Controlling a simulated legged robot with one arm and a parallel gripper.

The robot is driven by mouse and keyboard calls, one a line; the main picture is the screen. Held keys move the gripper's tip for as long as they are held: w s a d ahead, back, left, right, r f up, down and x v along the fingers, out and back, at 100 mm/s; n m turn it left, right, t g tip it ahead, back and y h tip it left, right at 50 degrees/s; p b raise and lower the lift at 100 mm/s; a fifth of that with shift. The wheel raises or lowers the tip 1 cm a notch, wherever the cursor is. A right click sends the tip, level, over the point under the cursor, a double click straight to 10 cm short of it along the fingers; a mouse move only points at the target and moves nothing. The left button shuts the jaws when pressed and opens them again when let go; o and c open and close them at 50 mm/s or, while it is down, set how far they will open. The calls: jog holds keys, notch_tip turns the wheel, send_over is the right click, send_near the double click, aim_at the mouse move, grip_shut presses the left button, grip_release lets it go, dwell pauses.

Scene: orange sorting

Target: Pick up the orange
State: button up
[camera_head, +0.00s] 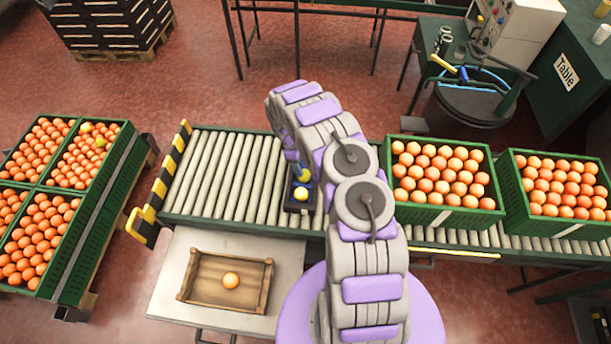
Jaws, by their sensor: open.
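A single orange (231,280) lies in a shallow wooden crate (188,278) on a light metal table at the lower left of the middle. My purple and grey arm arches over the roller conveyor. The gripper is open, up and to the right of the crate, well apart from the orange. Its fingers are small and partly hidden by the arm.
The roller conveyor (215,180) runs across behind the metal table (170,309). Green crates of oranges (440,218) stand on its right part. More full crates (110,187) stand at the left. A striped barrier (165,180) closes the conveyor's left end.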

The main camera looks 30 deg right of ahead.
aim_at(304, 171)
jog(key=shift+s+d+f+b, duration=0.15)
jog(key=shift+s+f+b, duration=0.1)
jog(key=shift+f, duration=0.3)
jog(key=shift+s+d+f+b, duration=0.15)
jog(key=shift+s+f, duration=0.1)
jog(key=shift+f, duration=0.25)
jog(key=shift+s+a+f, duration=0.25)
jog(key=shift+a+f, duration=0.5)
jog(key=shift+f, duration=0.1)
jog(key=shift+a+f, duration=0.1)
jog(key=shift+a, duration=0.2)
jog(key=shift+d, duration=0.6)
jog(key=shift+c, duration=0.7)
jog(key=shift+d+f, duration=0.1)
jog(key=shift+d, duration=0.45)
jog(key=c, duration=0.3)
jog(key=shift+c, duration=0.7)
jog(key=shift+a, duration=0.25)
jog(key=shift+c, duration=0.9)
jog(key=shift+a+r, duration=0.2)
jog(key=shift+a, duration=0.45)
jog(key=shift+c, duration=0.4)
